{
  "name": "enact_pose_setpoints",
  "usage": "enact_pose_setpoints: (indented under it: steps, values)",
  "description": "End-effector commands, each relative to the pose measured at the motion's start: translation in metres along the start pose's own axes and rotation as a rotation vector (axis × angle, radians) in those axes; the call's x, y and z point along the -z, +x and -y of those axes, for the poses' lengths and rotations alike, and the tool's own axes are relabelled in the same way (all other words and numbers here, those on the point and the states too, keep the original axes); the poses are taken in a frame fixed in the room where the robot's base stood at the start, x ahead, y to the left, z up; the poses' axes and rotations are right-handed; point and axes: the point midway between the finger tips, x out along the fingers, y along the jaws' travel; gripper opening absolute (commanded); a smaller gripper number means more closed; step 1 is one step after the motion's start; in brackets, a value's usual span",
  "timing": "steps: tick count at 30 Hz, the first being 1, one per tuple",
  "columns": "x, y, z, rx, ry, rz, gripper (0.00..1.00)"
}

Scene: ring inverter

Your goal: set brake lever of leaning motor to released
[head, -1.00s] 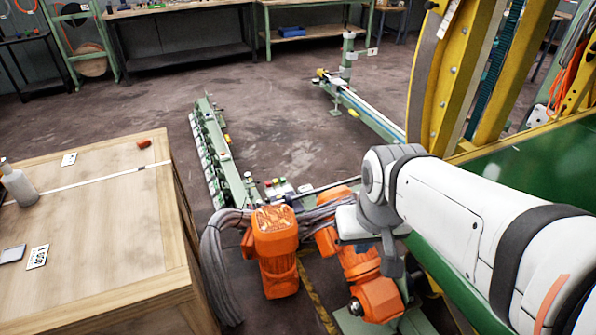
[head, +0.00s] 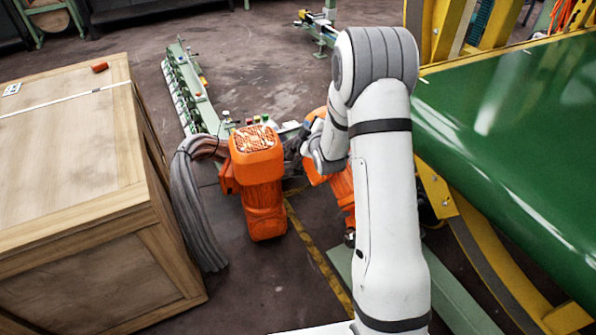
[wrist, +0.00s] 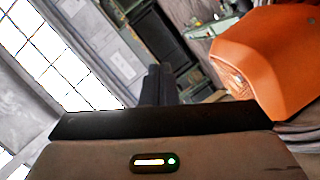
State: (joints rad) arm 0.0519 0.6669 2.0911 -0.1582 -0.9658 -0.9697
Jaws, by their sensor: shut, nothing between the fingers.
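Two orange motors stand on the floor past my arm. The left motor (head: 258,185) looks upright. The right motor (head: 342,188) looks tilted and is largely hidden behind my arm. I cannot make out a brake lever on either. My gripper is low by the motors, mostly hidden by my wrist in the head view. In the wrist view the dark fingers of my gripper (wrist: 157,82) are together and empty. An orange motor housing (wrist: 272,65) fills the right of that view, beside the fingers; I cannot tell which motor it is.
A wooden crate (head: 65,205) stands at left, with thick grey cables (head: 190,200) between it and the left motor. A green panel (head: 510,130) on a yellow frame closes off the right. A green rail with several modules (head: 192,88) lies behind the motors.

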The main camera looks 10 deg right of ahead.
Motion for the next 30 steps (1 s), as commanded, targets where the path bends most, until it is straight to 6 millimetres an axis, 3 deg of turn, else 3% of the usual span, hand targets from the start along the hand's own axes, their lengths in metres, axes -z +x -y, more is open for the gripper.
enact_pose_setpoints:
  steps: [1, 6, 12, 15, 20, 30]
  values:
    - [-0.025, 0.017, 0.04, -0.035, -0.044, -0.032, 0.0]
    - [-0.069, 0.042, 0.116, -0.217, -0.209, -0.152, 0.0]
    - [-0.114, 0.039, 0.194, -0.429, -0.356, -0.238, 0.0]
    - [-0.129, 0.032, 0.22, -0.507, -0.4, -0.257, 0.0]
    - [-0.139, 0.022, 0.237, -0.578, -0.436, -0.269, 0.0]
    - [-0.14, 0.02, 0.237, -0.59, -0.441, -0.27, 0.0]
